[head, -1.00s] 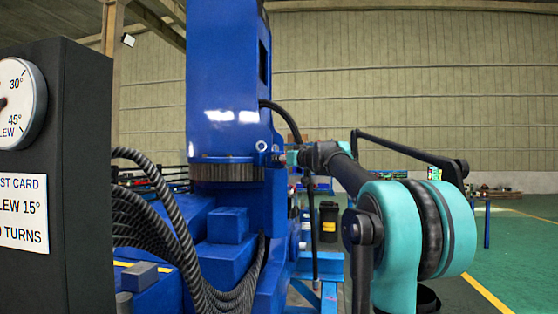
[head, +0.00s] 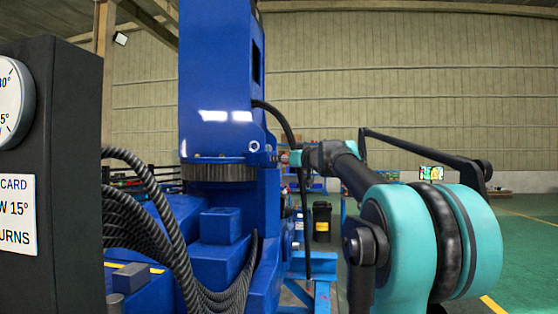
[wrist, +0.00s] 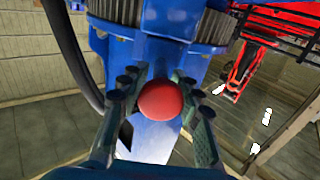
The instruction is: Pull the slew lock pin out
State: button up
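The slew lock pin shows in the wrist view as a round red knob (wrist: 160,100) in front of the blue crane part. Its shank is hidden behind the knob. My gripper (wrist: 159,88) is open, with one finger on each side of the knob and a small gap visible on both sides.
A dark panel (head: 70,110) with a dial and a card stands close at the left. Black ribbed hoses (head: 165,215) hang beside the crane base. A black bin (head: 322,222) stands behind. Green floor at the right is open.

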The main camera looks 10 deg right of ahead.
jog(key=shift+o, duration=0.8)
jog(key=v, duration=1.2)
jog(key=s+a+f+g+h, duration=0.1)
jog(key=s+a+f+g, duration=0.2)
jog(key=f, duration=1)
jog(key=s+a+f+m+g, duration=0.1)
jog(key=s+a+f+g, duration=0.15)
jog(key=f, duration=0.95)
jog(key=s+a+f+g+h, duration=0.1)
jog(key=s+a+f+g, duration=0.25)
jog(key=f, duration=0.95)
jog(key=s+d+f+m+g+h, duration=0.1)
jog(key=s+d+f+m+h, duration=0.1)
jog(key=s+f, duration=0.8)
jog(key=s+d+f+m+g+h, duration=0.1)
jog(key=s+d+f+h, duration=0.3)
jog(key=s+f, duration=0.5)
notch_tip(320, 180, down, 6)
jog(key=shift+s+d+f+m+g, duration=0.2)
jog(key=shift+s+d+m+g, duration=0.2)
jog(key=shift+m, duration=0.3)
